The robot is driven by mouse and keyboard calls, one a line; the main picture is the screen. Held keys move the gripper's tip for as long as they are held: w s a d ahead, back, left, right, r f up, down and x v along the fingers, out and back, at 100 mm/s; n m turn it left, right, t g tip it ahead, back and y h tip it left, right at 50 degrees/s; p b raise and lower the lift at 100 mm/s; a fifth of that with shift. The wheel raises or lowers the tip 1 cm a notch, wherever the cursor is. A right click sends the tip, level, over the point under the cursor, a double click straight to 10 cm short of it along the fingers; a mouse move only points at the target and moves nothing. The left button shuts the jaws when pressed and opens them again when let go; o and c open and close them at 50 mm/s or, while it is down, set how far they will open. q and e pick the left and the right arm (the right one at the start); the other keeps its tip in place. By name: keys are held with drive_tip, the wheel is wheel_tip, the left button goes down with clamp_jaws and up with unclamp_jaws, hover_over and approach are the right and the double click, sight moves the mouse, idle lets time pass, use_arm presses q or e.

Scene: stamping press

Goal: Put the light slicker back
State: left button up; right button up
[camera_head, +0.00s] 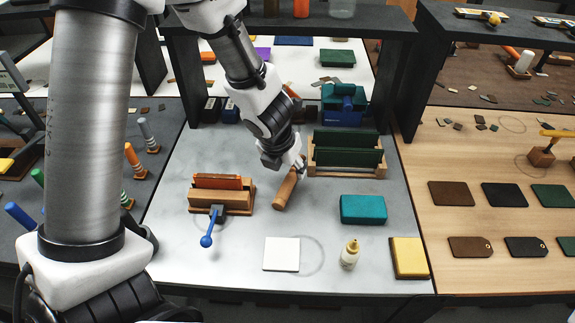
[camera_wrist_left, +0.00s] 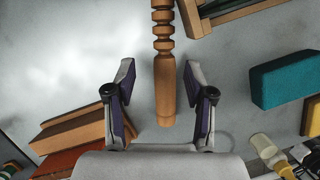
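A light wooden slicker (camera_head: 286,190) with a plain rounded end and a grooved shaft is at the middle of the grey table. In the left wrist view the slicker (camera_wrist_left: 165,85) runs down from the top edge, its plain end between my fingers. My left gripper (camera_head: 298,168) is at the slicker's far part and hides some of it. In the left wrist view my left gripper (camera_wrist_left: 159,75) is open, with visible gaps between both fingers and the wood. I cannot tell whether it hangs above the slicker or is level with it. My right gripper is not in view.
A wooden clamp with an orange piece (camera_head: 220,195) and blue-knobbed lever stands left of the slicker. A wooden rack of green boards (camera_head: 345,158) is close on the right. A teal block (camera_head: 363,209), white tile (camera_head: 282,254), bottle (camera_head: 349,256) and yellow block (camera_head: 410,258) lie nearer.

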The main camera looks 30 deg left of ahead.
use_arm(q)
drive_tip(key=shift+r, duration=0.15)
drive_tip(key=p+v, duration=0.8)
drive_tip(key=v, duration=0.4)
drive_tip(key=shift+r+p, duration=0.3)
drive_tip(key=shift+p, duration=0.05)
